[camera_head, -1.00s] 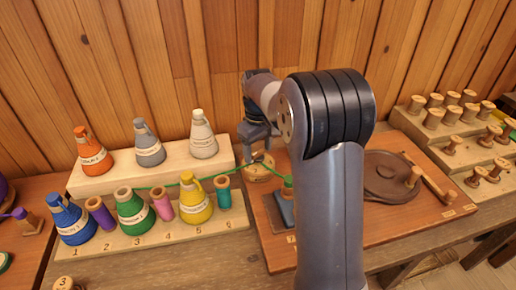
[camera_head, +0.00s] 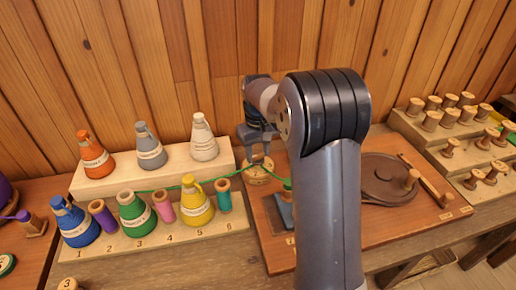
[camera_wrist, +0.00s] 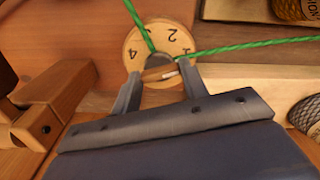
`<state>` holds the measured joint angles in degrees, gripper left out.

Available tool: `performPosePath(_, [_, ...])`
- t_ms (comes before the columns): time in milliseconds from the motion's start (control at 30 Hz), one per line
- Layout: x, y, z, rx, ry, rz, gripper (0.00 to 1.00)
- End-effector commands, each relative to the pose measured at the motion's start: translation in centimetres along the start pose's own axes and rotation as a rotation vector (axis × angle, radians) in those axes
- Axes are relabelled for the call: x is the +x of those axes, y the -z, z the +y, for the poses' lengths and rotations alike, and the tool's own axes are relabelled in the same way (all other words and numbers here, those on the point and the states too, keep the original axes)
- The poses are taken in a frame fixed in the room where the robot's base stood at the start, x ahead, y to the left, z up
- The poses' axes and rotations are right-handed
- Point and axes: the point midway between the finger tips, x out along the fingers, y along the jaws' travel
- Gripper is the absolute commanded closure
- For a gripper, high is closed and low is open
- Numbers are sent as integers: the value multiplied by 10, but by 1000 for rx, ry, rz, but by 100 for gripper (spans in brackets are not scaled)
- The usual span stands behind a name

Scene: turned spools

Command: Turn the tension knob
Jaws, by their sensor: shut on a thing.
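The tension knob is a dark grip with a wooden pointer bar (camera_wrist: 160,74) on a round pale wooden dial (camera_wrist: 135,45). The figures 2 and 4 show on the dial, and another figure is partly covered at its right. My gripper (camera_wrist: 160,82) is shut on the knob from above, one finger on each side. In the head view my gripper (camera_head: 257,155) reaches down to the dial (camera_head: 258,177) on the reddish board, and its fingertips are partly unclear there. A green thread (camera_wrist: 245,46) runs to the knob and bends away from it.
A stepped wooden rack (camera_head: 150,236) of coloured cones and small spools stands at the left. A dark round disc with a wooden handle (camera_head: 388,178) lies right of my arm. Racks of wooden spools (camera_head: 448,150) stand far right. The plank wall is close behind.

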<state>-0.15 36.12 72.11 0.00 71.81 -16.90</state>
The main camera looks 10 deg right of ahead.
Motion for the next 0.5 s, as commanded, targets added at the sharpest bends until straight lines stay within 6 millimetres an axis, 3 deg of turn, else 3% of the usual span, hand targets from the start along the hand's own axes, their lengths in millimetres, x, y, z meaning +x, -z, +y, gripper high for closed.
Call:
performPosePath(400, [0,1,0,53,0,2,81])
performPosePath(433, [0,1,0,53,0,2,57])
performPosePath(500, [0,1,0,53,0,2,52])
